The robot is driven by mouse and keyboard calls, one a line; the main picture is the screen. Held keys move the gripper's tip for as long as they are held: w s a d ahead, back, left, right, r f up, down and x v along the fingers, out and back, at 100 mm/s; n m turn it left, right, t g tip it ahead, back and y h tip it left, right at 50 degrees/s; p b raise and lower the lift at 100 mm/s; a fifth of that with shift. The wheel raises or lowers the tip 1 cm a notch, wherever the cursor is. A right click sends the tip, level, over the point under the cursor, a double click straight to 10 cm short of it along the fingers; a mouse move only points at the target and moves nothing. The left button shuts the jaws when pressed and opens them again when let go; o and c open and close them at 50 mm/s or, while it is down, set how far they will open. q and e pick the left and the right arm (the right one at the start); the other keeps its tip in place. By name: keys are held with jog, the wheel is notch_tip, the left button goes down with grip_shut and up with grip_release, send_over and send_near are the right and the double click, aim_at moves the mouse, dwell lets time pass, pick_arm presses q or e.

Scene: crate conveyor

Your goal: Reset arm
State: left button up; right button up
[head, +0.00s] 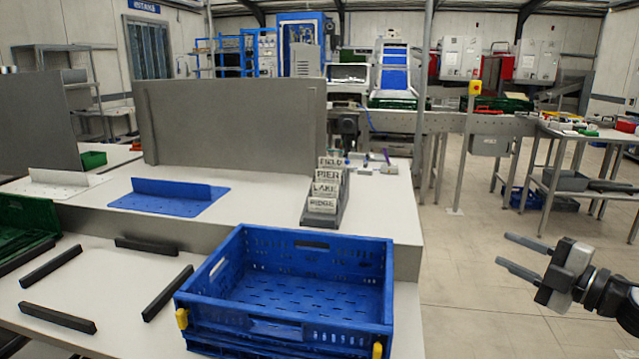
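My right gripper (521,256) shows at the right edge of the head view, over the floor and clear of the table. Its two dark fingers point left and stand apart with nothing between them. My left gripper does not show; only a dark bit at the lower left corner may be part of my arm. A blue crate (310,243) with yellow handle clips stands at the front of the white table. It looks empty inside and seems stacked on another blue crate.
Black bars (57,317) lie on the table left of the crate. A green crate (25,226) is at the left edge. A raised shelf behind holds a blue plate (170,205) and a rack of labelled cards (324,195). Open floor (470,270) lies to the right.

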jog(key=w+d+r+m+t+h, duration=0.2)
jog(key=w+d+m+t+h, duration=0.15)
jog(key=d+m+h, duration=0.8)
jog(key=s+d+f+m+g+h, duration=0.2)
jog(key=d+f+m+g+h, duration=0.2)
jog(key=d+f+m+h, duration=0.15)
jog(key=s+a+f+n+g+y, duration=0.1)
jog(key=s+a+f+y, duration=0.25)
jog(key=a+f, duration=0.65)
jog(key=s+a+f+g+y, duration=0.1)
jog(key=s+a+f+y, duration=0.1)
jog(key=s+a+f, duration=0.55)
jog(key=s+a+f+m+g+y, duration=0.1)
jog(key=s+a+f+y, duration=0.1)
jog(key=s+a+f, duration=0.2)
jog(key=s+a+f+m+g+y, duration=0.1)
jog(key=s+a+f, duration=0.3)
jog(key=s+a, duration=0.7)
jog(key=a+m+y, duration=0.1)
jog(key=a, duration=0.7)
jog(key=shift+s+f, duration=0.3)
jog(key=shift+a+g+y, duration=0.1)
jog(key=shift+g+y, duration=0.15)
